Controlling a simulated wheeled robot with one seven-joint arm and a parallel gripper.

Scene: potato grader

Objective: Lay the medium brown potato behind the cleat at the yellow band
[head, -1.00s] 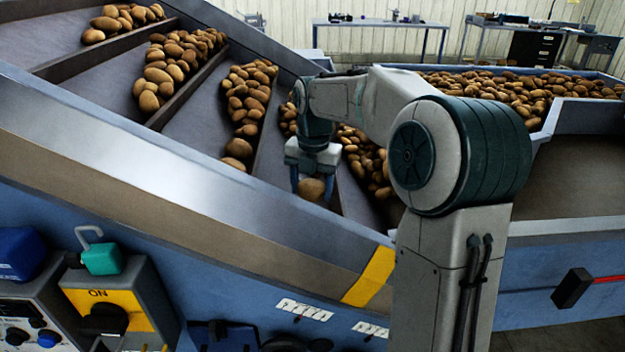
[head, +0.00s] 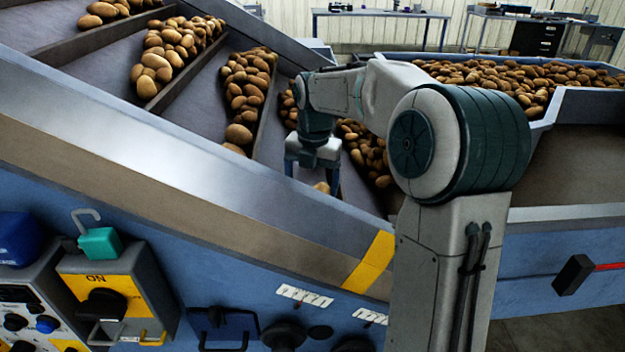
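My gripper (head: 312,178) points down over the inclined belt, close behind the near side rail. Its fingers stand wide apart, so it is open. A brown potato (head: 322,187) shows low between the fingers, nearer the right one. Its lower part is hidden by the rail, so I cannot tell exactly how it rests against a cleat. The yellow band (head: 370,262) is on the near side rail, below and right of the gripper. A cleat (head: 268,118) crosses the belt left of the gripper.
Potatoes (head: 248,88) lie in rows behind the belt's cleats. A heap of potatoes (head: 500,80) fills the hopper at the back right. The metal side rail (head: 180,170) runs along the belt's near edge. A control box (head: 105,290) stands in front at the left.

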